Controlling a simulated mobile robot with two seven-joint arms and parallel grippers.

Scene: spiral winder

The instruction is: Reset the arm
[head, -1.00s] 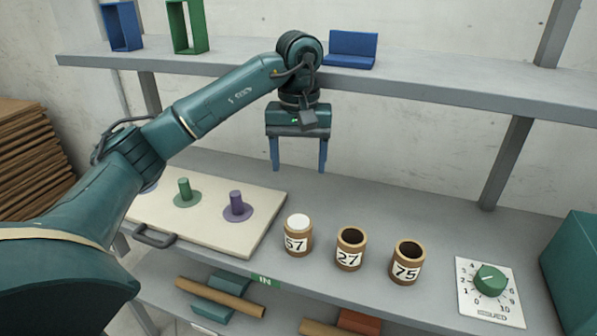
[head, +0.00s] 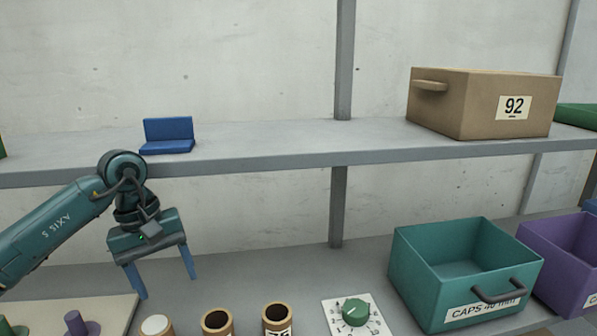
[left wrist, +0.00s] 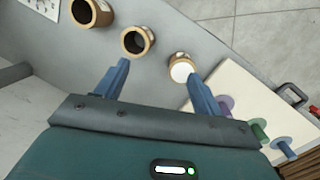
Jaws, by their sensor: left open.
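My left arm comes in from the left in the head view. Its gripper (head: 164,279) hangs with the fingers pointing down, wide apart and empty, above the lower shelf (head: 245,264). Below it at the front stand a white-topped tube (head: 157,326) and two open tubes (head: 216,322) (head: 277,318). In the left wrist view, my left gripper (left wrist: 160,85) has clear space between its blue fingers. The white-topped tube (left wrist: 181,68) lies beyond the right finger, and an open tube (left wrist: 137,40) beyond the left one. My right gripper is not in view.
A cream board (head: 115,312) with pegs lies at the lower left. A green dial (head: 355,311) sits right of the tubes. A teal bin (head: 411,278) and a purple bin (head: 535,238) stand at the right. The upper shelf (head: 290,152) carries a blue bracket (head: 168,135) and box 92 (head: 437,104).

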